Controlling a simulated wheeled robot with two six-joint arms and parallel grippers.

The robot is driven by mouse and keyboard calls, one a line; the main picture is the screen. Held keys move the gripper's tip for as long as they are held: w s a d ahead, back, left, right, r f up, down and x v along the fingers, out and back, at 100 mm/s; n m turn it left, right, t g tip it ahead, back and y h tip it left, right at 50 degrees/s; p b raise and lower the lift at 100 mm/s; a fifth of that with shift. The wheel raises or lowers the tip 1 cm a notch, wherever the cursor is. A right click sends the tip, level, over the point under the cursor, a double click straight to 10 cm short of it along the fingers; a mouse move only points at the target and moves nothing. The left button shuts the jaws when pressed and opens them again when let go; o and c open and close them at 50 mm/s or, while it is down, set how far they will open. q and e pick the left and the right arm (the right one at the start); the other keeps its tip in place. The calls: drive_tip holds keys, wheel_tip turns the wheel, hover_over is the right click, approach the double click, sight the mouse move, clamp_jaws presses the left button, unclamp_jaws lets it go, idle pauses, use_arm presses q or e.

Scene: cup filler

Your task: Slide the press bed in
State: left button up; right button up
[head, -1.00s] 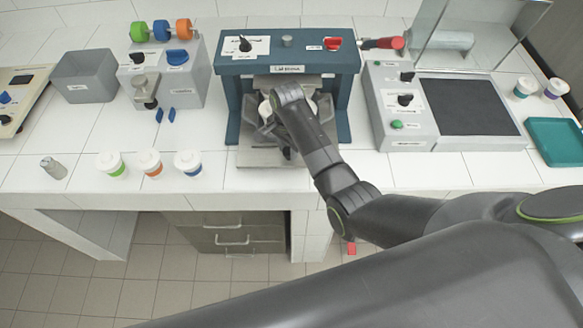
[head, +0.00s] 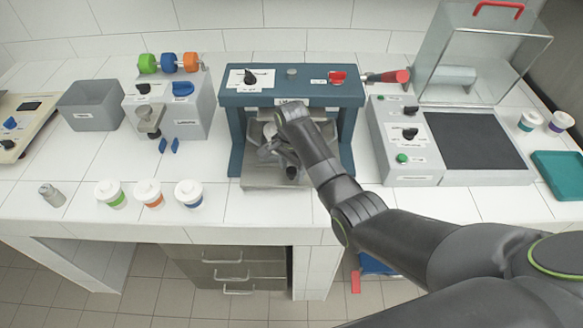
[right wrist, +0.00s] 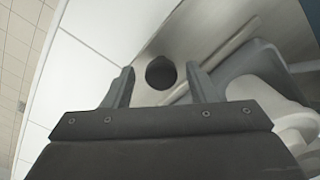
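The blue press (head: 236,100) stands at the back middle of the counter. Its grey metal press bed (head: 258,180) sticks out a little at the front, between the press's legs. My right gripper (head: 284,160) is over the bed, and my arm hides part of it. In the right wrist view, the open fingers of my right gripper (right wrist: 160,90) stand either side of a dark round knob (right wrist: 160,72) on the bed, with gaps on both sides. A grey holder and a white rounded thing (right wrist: 290,120) lie to the right there. My left gripper is not in view.
Several lidded cups (head: 150,193) stand left of the press near the counter's front edge. A machine with a clear raised cover (head: 480,55) stands to the right. A red-handled lever (head: 385,76) sticks out from the press's right side. A grey bin (head: 92,105) is at left.

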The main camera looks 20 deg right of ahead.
drive_tip(key=shift+r, duration=0.1)
wheel_tip(320, 180, up, 8)
drive_tip(key=shift+w+f+b, duration=0.15)
drive_tip(key=shift+f+b, duration=0.1)
drive_tip(key=shift+b, duration=0.4)
wheel_tip(320, 180, up, 10)
drive_tip(key=p, duration=0.8)
drive_tip(key=shift+f, duration=0.15)
